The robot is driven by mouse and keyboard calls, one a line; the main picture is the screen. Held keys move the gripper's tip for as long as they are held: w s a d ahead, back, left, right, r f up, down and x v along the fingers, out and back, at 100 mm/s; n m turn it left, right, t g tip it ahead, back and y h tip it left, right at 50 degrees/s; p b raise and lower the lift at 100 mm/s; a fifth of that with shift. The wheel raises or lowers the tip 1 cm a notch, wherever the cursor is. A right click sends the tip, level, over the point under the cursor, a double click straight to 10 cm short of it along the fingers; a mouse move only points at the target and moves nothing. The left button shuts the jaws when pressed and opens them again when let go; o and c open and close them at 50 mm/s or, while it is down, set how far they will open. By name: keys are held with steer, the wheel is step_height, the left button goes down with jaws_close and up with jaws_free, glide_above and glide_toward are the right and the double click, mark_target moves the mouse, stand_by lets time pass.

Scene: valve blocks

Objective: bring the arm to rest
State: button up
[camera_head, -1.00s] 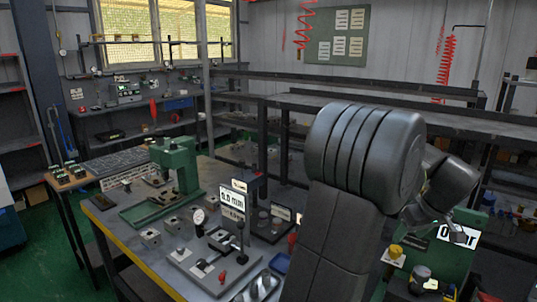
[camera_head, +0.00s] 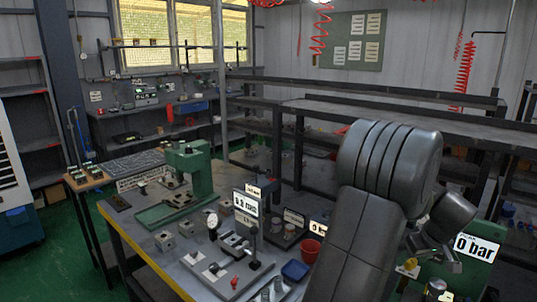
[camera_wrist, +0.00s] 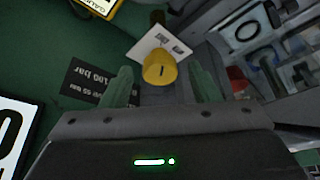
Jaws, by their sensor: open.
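My arm rises at the right of the head view and bends over, with my gripper (camera_head: 440,258) hanging low at its end. In the wrist view my gripper (camera_wrist: 161,82) is open, its two greenish fingers spread apart. The knob also shows in the head view (camera_head: 409,265), just left of my gripper, at the green block with the "0 bar" sign (camera_head: 475,248).
A workbench (camera_head: 124,228) carries a green press (camera_head: 192,170), a dial gauge stand (camera_head: 212,220), a red cup (camera_head: 310,251) and a blue tray (camera_head: 295,270). Dark shelving (camera_head: 400,115) stands behind my arm. Green floor (camera_head: 55,240) is clear at the left.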

steer(key=a+b+v, duration=0.1)
steer(key=v, duration=1.2)
steer(key=x, duration=0.8)
steer(key=d+p+x, duration=0.1)
steer(key=x, duration=0.3)
steer(key=shift+f, duration=0.1)
steer(key=shift+w+f, duration=0.25)
steer(key=shift+f, duration=0.1)
steer(key=shift+s+a+r+m+h+p, duration=0.15)
steer(key=shift+m+h+p, duration=0.35)
steer(key=shift+m+p, duration=0.65)
steer(key=shift+a+m+g+h+p, duration=0.15)
steer(key=shift+m+h+p, duration=0.3)
steer(key=shift+m+p, duration=0.65)
steer(key=shift+a+m+g+h+p, duration=0.15)
steer(key=shift+m+h+p, duration=0.4)
steer(key=shift+m, duration=0.9)
steer(key=shift+w+f+m+g+h, duration=0.1)
steer(key=shift+f+m+g+h, duration=0.05)
steer(key=shift+m, duration=0.55)
steer(key=shift+w+f+m+g+h, duration=0.1)
steer(key=shift+w+m+g+h, duration=0.05)
steer(key=shift+m, duration=0.55)
steer(key=shift+w+a+m+g+h+b, duration=0.1)
steer(key=shift+m+g+h+b, duration=0.4)
steer(key=shift+m, duration=1.3)
steer(key=shift+v, duration=1.75)
